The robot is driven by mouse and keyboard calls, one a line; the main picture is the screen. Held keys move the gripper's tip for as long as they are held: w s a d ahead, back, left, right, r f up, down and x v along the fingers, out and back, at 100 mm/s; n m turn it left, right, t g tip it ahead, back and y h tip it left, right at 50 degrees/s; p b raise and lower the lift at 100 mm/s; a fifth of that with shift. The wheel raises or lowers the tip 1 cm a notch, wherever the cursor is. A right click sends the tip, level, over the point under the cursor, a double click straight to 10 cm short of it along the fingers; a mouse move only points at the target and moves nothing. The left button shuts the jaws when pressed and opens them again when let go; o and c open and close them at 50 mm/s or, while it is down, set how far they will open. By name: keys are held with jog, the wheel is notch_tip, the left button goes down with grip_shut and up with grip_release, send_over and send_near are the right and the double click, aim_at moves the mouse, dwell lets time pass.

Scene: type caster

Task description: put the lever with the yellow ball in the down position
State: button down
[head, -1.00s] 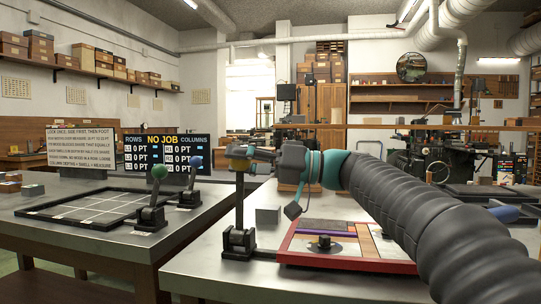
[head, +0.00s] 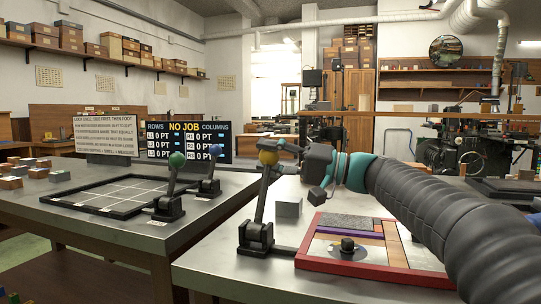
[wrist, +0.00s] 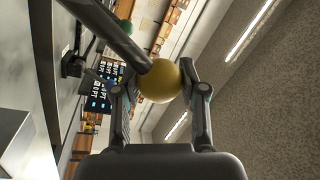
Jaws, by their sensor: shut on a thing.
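The lever with the yellow ball (head: 268,157) stands at the near left of the front metal bench in the head view. Its black base (head: 255,238) sits on the bench, and its shaft leans to the right, ball end up. My gripper (head: 279,151) is shut on the ball, coming from the right. In the wrist view the yellow ball (wrist: 160,82) lies between my two fingers (wrist: 161,92). The shaft runs from the ball to the upper left. The head view hides part of the fingers' contact.
A red-framed tray (head: 303,262) with coloured blocks lies right of the lever, below my arm. A grey block (head: 289,207) stands behind the lever. On the left bench are a green-ball lever (head: 177,160), a blue-ball lever (head: 214,160) and a black-framed grid (head: 62,203).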

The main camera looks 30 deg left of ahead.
jog(key=c, duration=0.6)
grip_release()
jog(key=shift+a+f, duration=0.1)
jog(key=shift+c, duration=0.2)
jog(key=shift+w, duration=0.1)
jog(key=v, duration=1.2)
